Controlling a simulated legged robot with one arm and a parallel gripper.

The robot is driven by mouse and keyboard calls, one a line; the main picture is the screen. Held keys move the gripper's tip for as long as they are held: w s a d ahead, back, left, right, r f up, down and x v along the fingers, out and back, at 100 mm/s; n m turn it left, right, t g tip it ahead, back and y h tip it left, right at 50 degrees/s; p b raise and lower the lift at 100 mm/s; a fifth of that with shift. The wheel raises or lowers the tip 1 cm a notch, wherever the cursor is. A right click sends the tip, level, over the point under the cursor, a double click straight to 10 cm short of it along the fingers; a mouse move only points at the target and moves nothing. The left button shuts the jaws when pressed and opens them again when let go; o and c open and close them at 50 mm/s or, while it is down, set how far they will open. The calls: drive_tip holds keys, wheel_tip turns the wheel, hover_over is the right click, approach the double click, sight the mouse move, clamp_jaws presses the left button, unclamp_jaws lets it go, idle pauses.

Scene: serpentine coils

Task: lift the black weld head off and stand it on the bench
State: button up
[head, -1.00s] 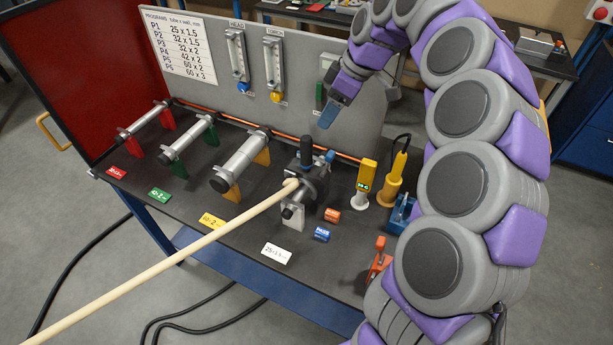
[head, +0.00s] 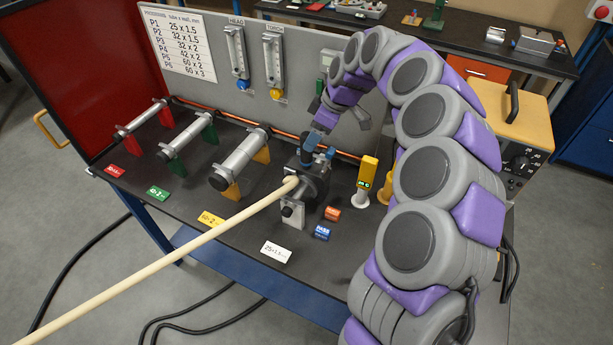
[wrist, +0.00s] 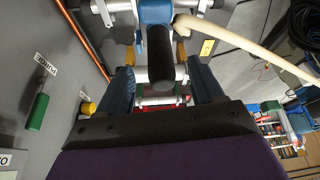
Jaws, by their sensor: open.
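My gripper (head: 324,128) is open and points down at the top of the weld head in the head view. The wrist view also shows my gripper (wrist: 161,80) with a finger on each side of the handle and gaps visible. Whether the fingertips reach down past the handle's top is unclear.
A long pale hose (head: 170,262) runs from the weld head to the lower left. Several clamped tubes (head: 240,160) stand to its left. A yellow device (head: 367,172) stands close on the right. A grey panel with flow meters (head: 274,62) rises behind. Bench near the front is fairly clear.

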drive_tip(key=b, duration=0.1)
hover_over(304, 166)
drive_tip(key=w, duration=0.1)
drive_tip(key=f, duration=0.5)
drive_tip(key=shift+w+d, duration=0.15)
drive_tip(key=shift+d, duration=0.15)
clamp_jaws()
drive_tip(key=shift+r, duration=0.1)
idle(0.7)
